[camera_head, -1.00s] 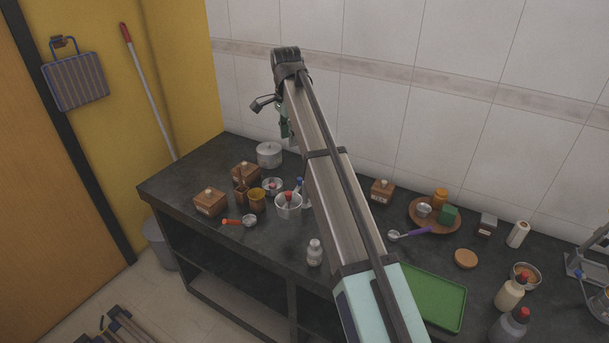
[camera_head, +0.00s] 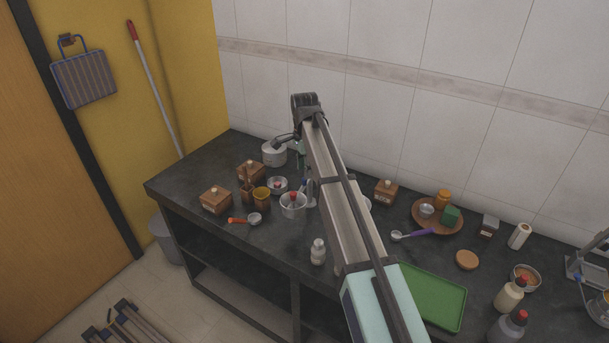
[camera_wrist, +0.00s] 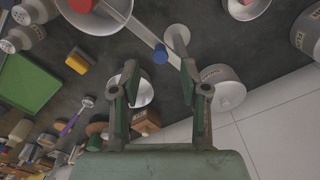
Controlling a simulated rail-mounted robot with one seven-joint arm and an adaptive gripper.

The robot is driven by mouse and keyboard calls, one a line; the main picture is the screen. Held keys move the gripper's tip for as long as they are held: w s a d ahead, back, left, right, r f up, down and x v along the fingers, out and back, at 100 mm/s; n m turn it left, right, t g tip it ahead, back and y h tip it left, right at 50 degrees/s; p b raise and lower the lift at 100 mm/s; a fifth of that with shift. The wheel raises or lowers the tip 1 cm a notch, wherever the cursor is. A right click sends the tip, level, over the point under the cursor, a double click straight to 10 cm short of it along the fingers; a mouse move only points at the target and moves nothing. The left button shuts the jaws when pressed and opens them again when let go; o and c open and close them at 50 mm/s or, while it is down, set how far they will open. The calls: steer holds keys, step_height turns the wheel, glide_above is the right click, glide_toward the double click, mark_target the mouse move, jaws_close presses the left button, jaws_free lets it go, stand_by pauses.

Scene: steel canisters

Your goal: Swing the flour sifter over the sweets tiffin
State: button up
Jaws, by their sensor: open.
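A round steel vessel (camera_wrist: 100,22) with a red part at its centre joins a flat bar that runs to a post (camera_wrist: 178,38) in the wrist view; it looks like the flour sifter. It also shows in the head view (camera_head: 293,207). A blue knob (camera_wrist: 160,54) stands by the bar. A labelled steel canister (camera_wrist: 228,88) is near the wall, and another (camera_wrist: 307,32) is at the right edge. I cannot tell which vessel is the sweets tiffin. My gripper (camera_wrist: 158,76) is open and empty, its fingertips on either side of the view just below the knob.
A small bowl with red in it (camera_head: 277,184), wooden boxes (camera_head: 215,199) and a white bottle (camera_head: 318,251) stand close by. A green tray (camera_head: 432,297) lies to the right. My arm hides part of the counter, and the tiled wall is close behind.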

mark_target(300, 192)
steer(key=shift+f, duration=2)
jaws_close()
